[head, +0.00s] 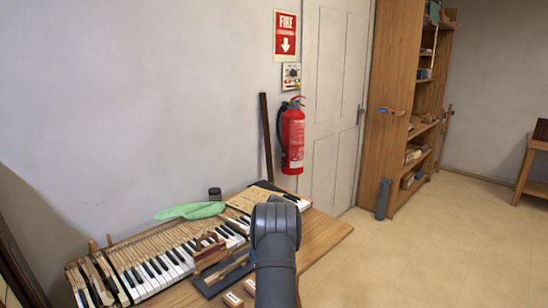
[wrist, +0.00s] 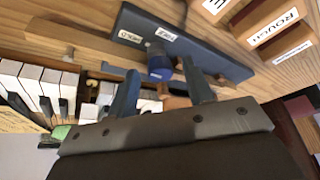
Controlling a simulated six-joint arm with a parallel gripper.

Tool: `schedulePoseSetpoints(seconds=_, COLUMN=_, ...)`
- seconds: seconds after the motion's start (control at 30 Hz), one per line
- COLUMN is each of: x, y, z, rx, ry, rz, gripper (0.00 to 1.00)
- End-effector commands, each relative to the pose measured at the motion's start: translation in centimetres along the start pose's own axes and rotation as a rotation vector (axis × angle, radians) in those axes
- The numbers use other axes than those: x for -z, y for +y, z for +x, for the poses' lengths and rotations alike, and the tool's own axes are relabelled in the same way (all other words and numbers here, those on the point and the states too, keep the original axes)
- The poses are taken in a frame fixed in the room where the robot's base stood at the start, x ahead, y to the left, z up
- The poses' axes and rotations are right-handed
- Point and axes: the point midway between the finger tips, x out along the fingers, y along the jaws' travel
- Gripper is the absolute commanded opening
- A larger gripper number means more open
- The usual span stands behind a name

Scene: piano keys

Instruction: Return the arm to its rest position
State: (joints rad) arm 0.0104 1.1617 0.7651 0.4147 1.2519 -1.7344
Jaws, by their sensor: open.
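My gripper (wrist: 160,70) is open in the wrist view, its two grey-blue fingers spread apart. A blue round-ended object (wrist: 160,66) and a small orange-brown piece show in the gap between the fingers; I cannot tell whether they touch the fingers. My arm (head: 275,245) rises at the bottom middle of the head view, over the right part of the bench, and its gripper cannot be made out there. The piano keys (head: 150,272) run along the bench to the left of my arm. They also show at the left of the wrist view (wrist: 35,80).
A dark blue-grey labelled tray (wrist: 225,62) lies by the fingers. Labelled wooden blocks (wrist: 270,22) stand beside it. A green cloth (head: 190,211) and a dark jar (head: 215,194) are behind the keys. The bench's right end (head: 325,232) is clear, with open floor beyond.

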Motion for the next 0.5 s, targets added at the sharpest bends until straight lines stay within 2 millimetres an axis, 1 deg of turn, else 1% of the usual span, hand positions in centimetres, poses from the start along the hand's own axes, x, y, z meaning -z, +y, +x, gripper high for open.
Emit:
schedulePoseSetpoints(seconds=0.17, x=0.0, y=0.0, z=-0.1, rx=0.0, ry=0.0, rz=0.0, gripper=0.47)
schedulePoseSetpoints(seconds=0.27, x=0.0, y=0.0, z=-0.6, rx=-0.001, ry=0.0, rz=-0.001, gripper=0.47)
schedulePoseSetpoints(seconds=0.37, x=0.0, y=0.1, z=-1.8, rx=-0.002, ry=0.0, rz=-0.002, gripper=0.47)
schedulePoseSetpoints(seconds=0.5, x=0.0, y=0.1, z=-4.2, rx=-0.003, ry=0.0, rz=-0.001, gripper=0.47)
